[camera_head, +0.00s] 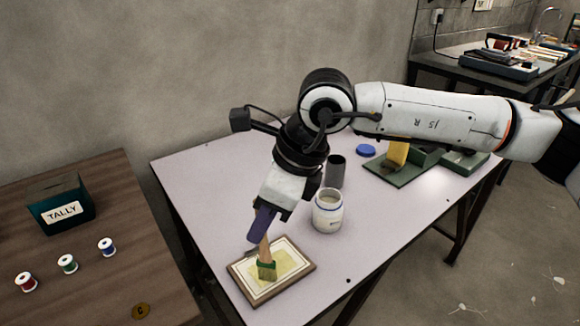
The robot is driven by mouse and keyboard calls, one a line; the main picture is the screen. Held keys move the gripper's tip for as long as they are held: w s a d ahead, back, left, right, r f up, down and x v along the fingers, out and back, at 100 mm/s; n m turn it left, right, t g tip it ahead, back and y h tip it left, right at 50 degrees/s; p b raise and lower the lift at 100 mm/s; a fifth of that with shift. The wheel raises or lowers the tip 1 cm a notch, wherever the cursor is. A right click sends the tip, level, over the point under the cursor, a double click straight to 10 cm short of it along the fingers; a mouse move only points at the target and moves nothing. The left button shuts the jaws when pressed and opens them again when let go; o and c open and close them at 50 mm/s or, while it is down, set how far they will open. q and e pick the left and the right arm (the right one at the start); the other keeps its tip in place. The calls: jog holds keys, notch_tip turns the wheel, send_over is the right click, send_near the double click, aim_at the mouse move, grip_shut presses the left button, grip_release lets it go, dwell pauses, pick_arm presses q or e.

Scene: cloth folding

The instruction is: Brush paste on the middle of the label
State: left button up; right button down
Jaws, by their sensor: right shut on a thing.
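A white label (294,253) lies in a brown-framed board (307,277) at the front of the pale table, with a yellowish patch over its middle. My right gripper (262,228) is shut on a brush (266,265) with a wooden handle and green lower part. The brush points down, its lower end over the middle of the label; it appears to touch, though the contact is hard to see. A white jar (328,212), open at the top, stands behind and right of the board. My left gripper is out of view.
A dark cup (335,170) and a blue lid (366,151) stand behind the jar. A green stand (402,172) with a yellow piece is at the back right. A brown table (90,270) at left holds a TALLY box (62,208) and thread spools (68,264).

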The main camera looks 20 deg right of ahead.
notch_tip(320, 180, up, 8)
jog(key=a+p, duration=0.2)
jog(key=p, duration=0.1)
jog(key=shift+s+a, duration=0.2)
jog(key=shift+s, duration=0.25)
dwell(1.1)
